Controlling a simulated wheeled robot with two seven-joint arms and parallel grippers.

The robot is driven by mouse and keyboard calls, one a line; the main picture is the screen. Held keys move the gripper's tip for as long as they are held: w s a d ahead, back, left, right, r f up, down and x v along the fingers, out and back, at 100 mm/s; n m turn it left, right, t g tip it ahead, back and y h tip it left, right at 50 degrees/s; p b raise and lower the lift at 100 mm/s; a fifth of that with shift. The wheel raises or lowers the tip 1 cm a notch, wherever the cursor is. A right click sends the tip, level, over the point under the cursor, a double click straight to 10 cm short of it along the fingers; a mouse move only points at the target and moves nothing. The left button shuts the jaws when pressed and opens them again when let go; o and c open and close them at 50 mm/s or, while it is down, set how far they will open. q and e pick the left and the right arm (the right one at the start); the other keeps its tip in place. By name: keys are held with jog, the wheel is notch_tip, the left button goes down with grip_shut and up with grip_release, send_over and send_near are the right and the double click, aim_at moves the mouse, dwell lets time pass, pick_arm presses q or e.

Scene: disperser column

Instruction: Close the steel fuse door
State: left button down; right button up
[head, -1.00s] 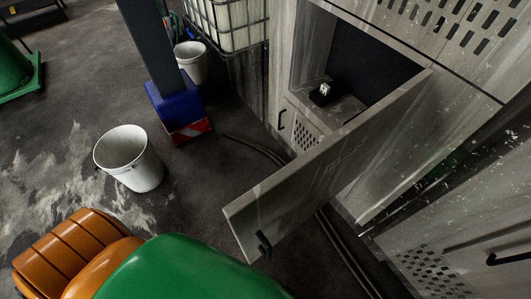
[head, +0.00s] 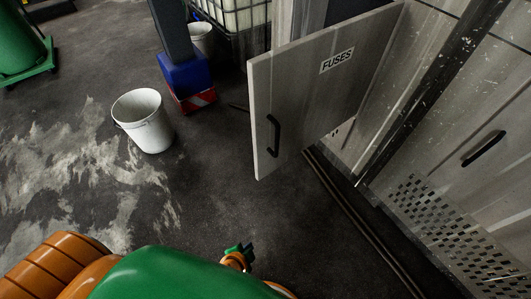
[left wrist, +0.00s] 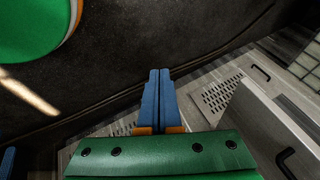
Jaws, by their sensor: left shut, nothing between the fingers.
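The grey steel fuse door (head: 305,105), labelled FUSES, stands open in the head view, its free edge at the left and its hinge side at the upper right. Its black bar handle (head: 272,136) is near the free edge. Its edge shows at the right of the left wrist view (left wrist: 268,125), with a black handle (left wrist: 286,160). My left gripper (head: 238,251) is low in the head view, apart from the door. In the left wrist view its blue fingers (left wrist: 158,92) are shut and empty, left of the door.
The grey cabinet (head: 450,110) with a perforated panel (head: 440,225) fills the right. Cables (head: 350,215) run along the floor below the door. A white bucket (head: 143,122) and a blue-based post (head: 184,78) stand left of the door. The floor between is clear.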

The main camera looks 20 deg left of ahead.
pick_arm(q)
jog(key=w+d+r+m+t+b, duration=0.2)
jog(key=w+r+m+t+b, duration=0.15)
jog(key=w, duration=0.35)
jog(key=m+t+y+b, duration=0.2)
jog(key=t+y+b, duration=0.15)
jog(key=t, duration=0.45)
send_near(271, 128)
jog(key=s, duration=0.4)
jog(key=shift+m, duration=0.25)
jog(key=w, duration=0.2)
jog(key=w+p, duration=0.1)
jog(key=w, duration=0.5)
jog(key=shift+w+a+r, duration=0.15)
jog(key=shift+a+r, duration=0.05)
jog(key=shift+a, duration=0.15)
jog(key=shift+w+a+f, duration=0.1)
jog(key=shift+w+a, duration=0.05)
jog(key=shift+w, duration=0.55)
